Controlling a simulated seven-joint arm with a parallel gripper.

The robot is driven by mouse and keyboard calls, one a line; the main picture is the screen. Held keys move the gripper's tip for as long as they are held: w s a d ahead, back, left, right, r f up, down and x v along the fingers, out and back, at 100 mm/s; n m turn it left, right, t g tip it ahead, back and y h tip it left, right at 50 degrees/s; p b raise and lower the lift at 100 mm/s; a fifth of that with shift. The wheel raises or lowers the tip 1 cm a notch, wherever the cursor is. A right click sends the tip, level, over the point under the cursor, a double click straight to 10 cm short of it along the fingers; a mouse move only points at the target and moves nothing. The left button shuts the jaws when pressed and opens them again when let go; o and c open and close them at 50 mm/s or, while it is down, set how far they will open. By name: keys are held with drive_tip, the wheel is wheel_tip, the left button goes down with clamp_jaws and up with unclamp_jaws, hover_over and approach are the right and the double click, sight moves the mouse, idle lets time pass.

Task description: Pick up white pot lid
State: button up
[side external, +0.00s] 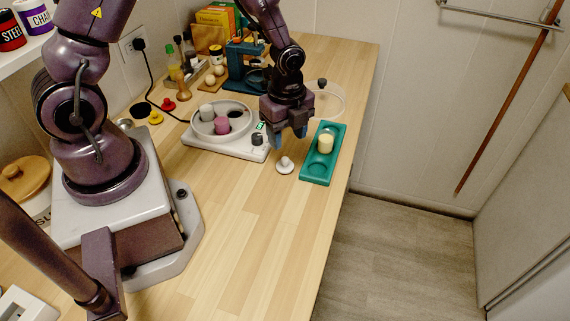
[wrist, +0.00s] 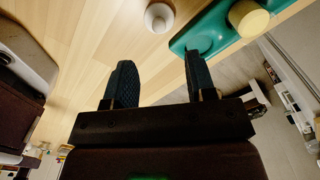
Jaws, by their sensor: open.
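The white pot lid (side external: 285,165) is a small round disc with a knob on top, lying on the wooden counter just left of the green tray. It also shows at the top of the wrist view (wrist: 159,17), beyond the fingertips and roughly in line with the gap between them. My gripper (side external: 289,137) is open and empty, pointing down above the counter a little behind the lid. In the wrist view its two dark ridged fingers (wrist: 158,65) stand apart with nothing between them. They do not touch the lid.
The green tray (side external: 315,174) with a pale yellow cylinder (side external: 325,144) is close on the right, near the counter edge. A white scale-like device (side external: 196,144) holding a dish of small pots stands left. A clear round lid (side external: 337,103) lies behind. The front counter (side external: 240,220) is clear.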

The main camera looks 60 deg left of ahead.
sight(285, 158)
wheel_tip(285, 158, down, 3)
drive_tip(key=shift+f, duration=0.1)
drive_tip(key=shift+a+f, duration=0.2)
drive_tip(key=shift+f, duration=1.1)
drive_tip(key=shift+a+f, duration=0.2)
drive_tip(key=shift+f, duration=1.1)
drive_tip(key=c, duration=0.6)
